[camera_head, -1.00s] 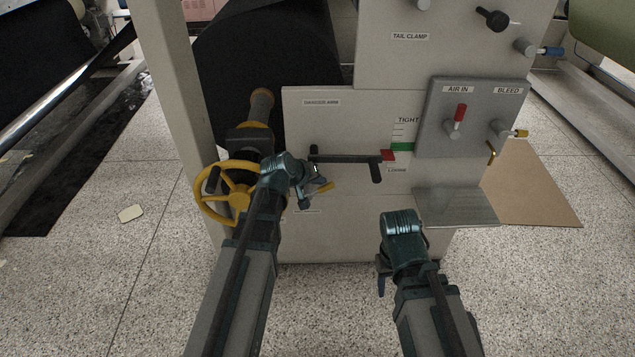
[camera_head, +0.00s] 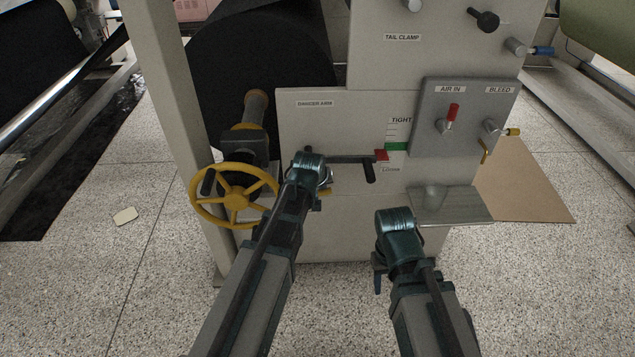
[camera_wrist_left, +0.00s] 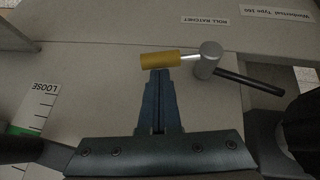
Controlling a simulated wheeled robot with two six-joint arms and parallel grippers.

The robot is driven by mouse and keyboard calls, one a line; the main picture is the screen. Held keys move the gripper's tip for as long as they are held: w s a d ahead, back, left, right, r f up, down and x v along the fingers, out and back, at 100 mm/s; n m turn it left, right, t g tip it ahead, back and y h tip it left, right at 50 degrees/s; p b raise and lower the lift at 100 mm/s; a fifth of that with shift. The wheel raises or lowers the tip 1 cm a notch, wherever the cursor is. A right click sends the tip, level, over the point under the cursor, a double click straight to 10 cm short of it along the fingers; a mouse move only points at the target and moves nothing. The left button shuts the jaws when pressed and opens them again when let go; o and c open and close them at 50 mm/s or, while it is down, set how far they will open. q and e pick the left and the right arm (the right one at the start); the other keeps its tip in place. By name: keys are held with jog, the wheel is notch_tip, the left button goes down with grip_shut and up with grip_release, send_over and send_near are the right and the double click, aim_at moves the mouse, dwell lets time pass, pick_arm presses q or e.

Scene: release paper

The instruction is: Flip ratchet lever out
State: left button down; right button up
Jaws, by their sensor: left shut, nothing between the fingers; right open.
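The ratchet lever has a yellow grip (camera_wrist_left: 160,60) on a silver pin and round hub (camera_wrist_left: 208,58), with a black rod on the other side, below the ROLL RATCHET label in the left wrist view. In the head view only the end of its yellow grip (camera_head: 326,192) shows beside my left wrist. My left gripper (camera_wrist_left: 157,76) is shut and empty, its fingertips right at the edge of the yellow grip; I cannot tell whether they touch. My right gripper (camera_head: 378,276) is open and empty, low in front of the machine, partly hidden by its wrist.
The black dancer arm (camera_head: 355,160) and its red pointer (camera_head: 381,155) are just right of my left wrist. A yellow handwheel (camera_head: 234,196) stands at the left. A metal shelf (camera_head: 452,206) juts out at the right. Open floor lies in front.

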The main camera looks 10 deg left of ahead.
pick_arm(q)
jog(key=f+y, duration=0.1)
jog(key=d+f+y+b, duration=0.1)
jog(key=shift+w+d+m+g+y, duration=0.25)
jog(key=shift+w+m+g+y, duration=0.05)
jog(key=shift+m, duration=0.1)
jog(key=f+y+b, duration=0.2)
jog(key=b, duration=0.1)
jog(key=shift+w+d+m+g, duration=0.1)
jog(key=shift+d+m+g, duration=0.2)
jog(key=shift+m, duration=0.1)
jog(key=shift+f+b, duration=1.75)
jog(key=shift+b, duration=0.05)
jog(key=shift+a+f, duration=0.1)
jog(key=shift+s, duration=0.2)
jog(key=p, duration=1.1)
send_near(330, 193)
jog(key=s+d+f, duration=0.1)
jog(key=s, duration=0.1)
jog(key=shift+w, duration=0.1)
